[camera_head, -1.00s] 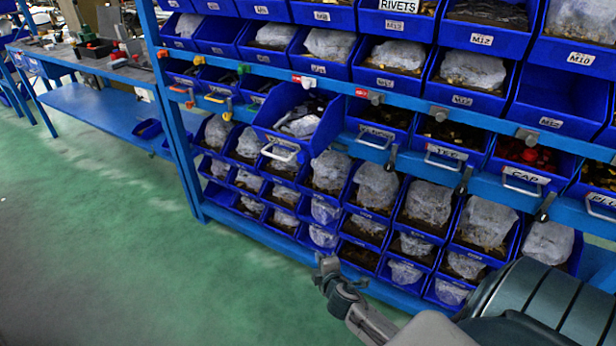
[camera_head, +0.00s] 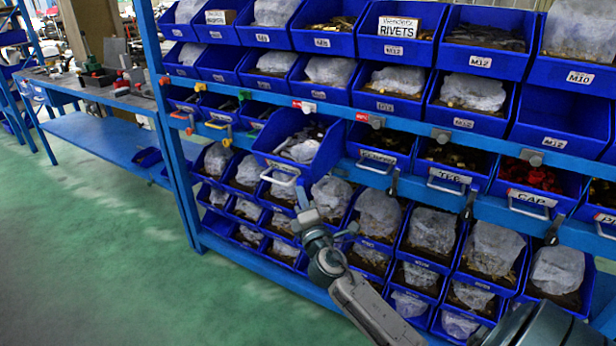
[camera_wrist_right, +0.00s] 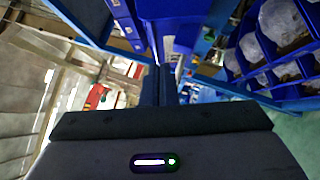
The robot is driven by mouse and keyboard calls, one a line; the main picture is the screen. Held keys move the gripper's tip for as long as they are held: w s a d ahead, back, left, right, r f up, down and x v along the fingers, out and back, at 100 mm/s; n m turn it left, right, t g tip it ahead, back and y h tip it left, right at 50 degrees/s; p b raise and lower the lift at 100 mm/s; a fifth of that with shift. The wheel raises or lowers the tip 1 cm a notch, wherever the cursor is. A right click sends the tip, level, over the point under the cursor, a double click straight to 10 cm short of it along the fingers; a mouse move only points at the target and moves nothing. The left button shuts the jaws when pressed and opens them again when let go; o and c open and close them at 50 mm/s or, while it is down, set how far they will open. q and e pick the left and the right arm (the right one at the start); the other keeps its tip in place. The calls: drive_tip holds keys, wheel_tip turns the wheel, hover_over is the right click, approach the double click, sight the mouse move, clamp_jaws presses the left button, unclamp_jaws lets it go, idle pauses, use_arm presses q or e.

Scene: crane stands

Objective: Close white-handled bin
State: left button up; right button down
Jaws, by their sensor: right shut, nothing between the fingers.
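The white-handled bin (camera_head: 268,160) is a blue bin pulled out and tilted forward from the shelf row, with bagged parts inside. Its white handle (camera_head: 281,180) is on its front. My right gripper (camera_head: 301,196) is shut and empty, just below and to the right of the handle in the head view. I cannot tell if it touches the bin. In the right wrist view the shut fingers (camera_wrist_right: 160,86) point toward a blue bin front (camera_wrist_right: 170,15) with a white strip, likely the handle. My left gripper is out of view.
Other handled bins (camera_head: 448,180) sit pushed in along the same row at right. Several rows of open blue bins (camera_head: 378,215) lie below and above. A blue workbench (camera_head: 100,130) stands at left, with clear green floor (camera_head: 90,240) in front.

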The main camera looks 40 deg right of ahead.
sight(304, 169)
drive_tip(key=w+d+r, duration=0.1)
drive_tip(key=w+d+p, duration=0.1)
drive_tip(key=shift+w+d+r, duration=0.2)
drive_tip(key=shift+d+r, duration=0.15)
drive_tip(key=shift+d, duration=0.05)
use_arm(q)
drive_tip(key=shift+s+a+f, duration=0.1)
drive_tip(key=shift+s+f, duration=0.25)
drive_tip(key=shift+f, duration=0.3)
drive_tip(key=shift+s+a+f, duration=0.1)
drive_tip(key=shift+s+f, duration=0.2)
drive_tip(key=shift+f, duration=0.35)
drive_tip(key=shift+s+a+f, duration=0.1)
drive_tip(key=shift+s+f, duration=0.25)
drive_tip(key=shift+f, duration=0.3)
use_arm(e)
drive_tip(key=shift+w+d+r, duration=0.1)
drive_tip(key=shift+w+d, duration=0.1)
drive_tip(key=shift+d, duration=0.35)
